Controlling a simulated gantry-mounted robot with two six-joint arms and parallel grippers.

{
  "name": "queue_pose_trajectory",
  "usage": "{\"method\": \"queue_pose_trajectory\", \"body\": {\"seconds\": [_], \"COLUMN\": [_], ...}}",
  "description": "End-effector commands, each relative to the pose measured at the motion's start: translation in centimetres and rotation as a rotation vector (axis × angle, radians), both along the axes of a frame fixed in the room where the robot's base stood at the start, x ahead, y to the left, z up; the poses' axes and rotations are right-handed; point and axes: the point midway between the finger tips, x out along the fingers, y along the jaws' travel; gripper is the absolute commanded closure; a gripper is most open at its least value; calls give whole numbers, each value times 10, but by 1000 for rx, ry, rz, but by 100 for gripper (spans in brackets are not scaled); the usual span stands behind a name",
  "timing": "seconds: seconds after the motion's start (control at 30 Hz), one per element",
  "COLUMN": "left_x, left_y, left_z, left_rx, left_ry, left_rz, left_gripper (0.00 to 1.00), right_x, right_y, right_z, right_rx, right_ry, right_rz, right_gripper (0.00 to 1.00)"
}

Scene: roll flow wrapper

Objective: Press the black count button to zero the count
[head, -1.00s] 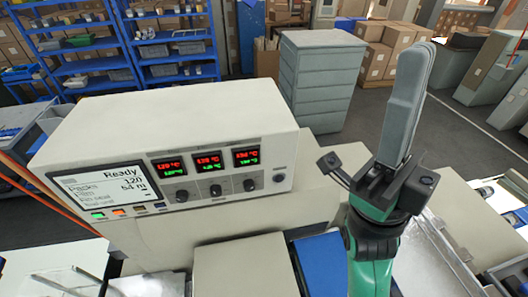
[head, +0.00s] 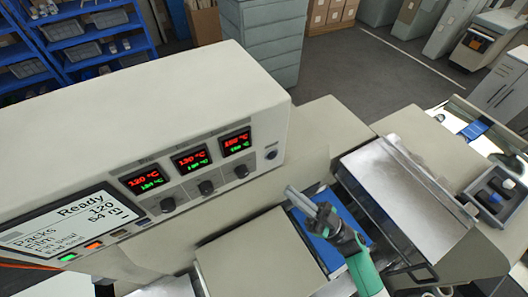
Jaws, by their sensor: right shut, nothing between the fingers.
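The cream control box (head: 180,95) shows a screen (head: 65,220) reading "Ready", Packs 120 and Film 64 m. Along the screen's lower edge are a green button (head: 67,257), an orange button (head: 94,245), a small dark button (head: 120,235) and a bluish one (head: 143,221). A round black button or knob (head: 271,155) sits at the panel's right end. I cannot read which one is the count button. My right gripper (head: 291,191) is shut and empty, its fingers pointing up-left, right of and below the panel, apart from the buttons. My left gripper is out of view.
Three red-green temperature displays (head: 190,159) sit above three black knobs (head: 206,187). A cream cover (head: 260,255) lies in front of the panel, and a blue surface (head: 335,243) lies beneath my right gripper. A metal plate (head: 395,195) and a grey tray (head: 497,195) are at right.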

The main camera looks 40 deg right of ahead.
Motion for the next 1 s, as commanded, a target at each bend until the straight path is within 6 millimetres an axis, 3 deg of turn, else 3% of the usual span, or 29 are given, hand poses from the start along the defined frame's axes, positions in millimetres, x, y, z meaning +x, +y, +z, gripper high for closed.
{"method": "queue_pose_trajectory", "body": {"seconds": [0.1,0.57,1.0], "left_x": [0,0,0], "left_y": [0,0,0], "left_z": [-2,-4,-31], "left_rx": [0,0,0], "left_ry": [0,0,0], "left_rz": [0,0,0], "left_gripper": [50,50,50], "right_x": [-8,-5,50], "right_y": [-10,-15,-25], "right_z": [-13,-12,-15], "right_rx": [16,14,13], "right_ry": [28,24,22], "right_rz": [-38,-49,-48], "right_gripper": [100,100,100]}}
